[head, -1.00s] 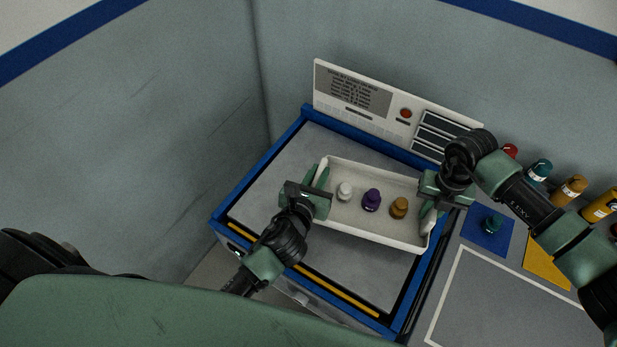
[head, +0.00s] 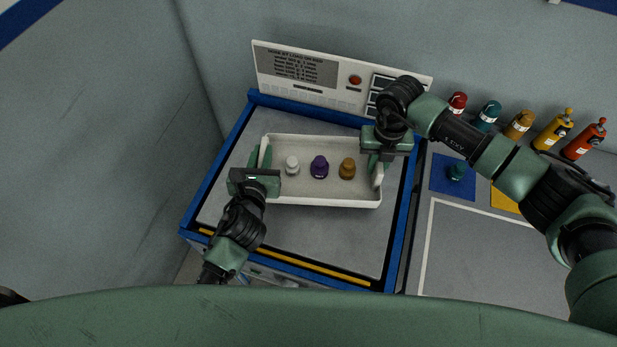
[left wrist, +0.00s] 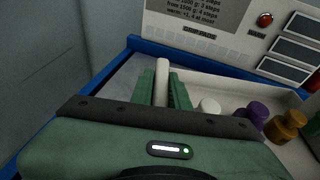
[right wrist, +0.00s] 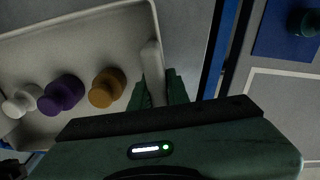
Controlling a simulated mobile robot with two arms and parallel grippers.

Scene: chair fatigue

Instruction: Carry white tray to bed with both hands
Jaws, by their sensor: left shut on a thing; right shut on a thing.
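The white tray (head: 322,199) is over the grey bed (head: 310,238) with the blue frame; I cannot tell whether it touches the surface. Inside it stand a white piece (head: 292,166), a purple piece (head: 319,167) and a brown piece (head: 347,168), all upright. My left gripper (head: 260,160) is shut on the tray's left end; its fingers (left wrist: 163,88) clasp the upright white handle in the left wrist view. My right gripper (head: 377,165) is shut on the tray's right end; its fingers (right wrist: 160,90) clasp the handle there in the right wrist view.
A control panel (head: 300,66) with a red button stands behind the bed. To the right, a counter holds several coloured bottles (head: 520,125), a blue square (head: 447,180) with a teal piece (head: 457,171) on it, and a white-outlined area (head: 480,250). Grey walls stand behind and left.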

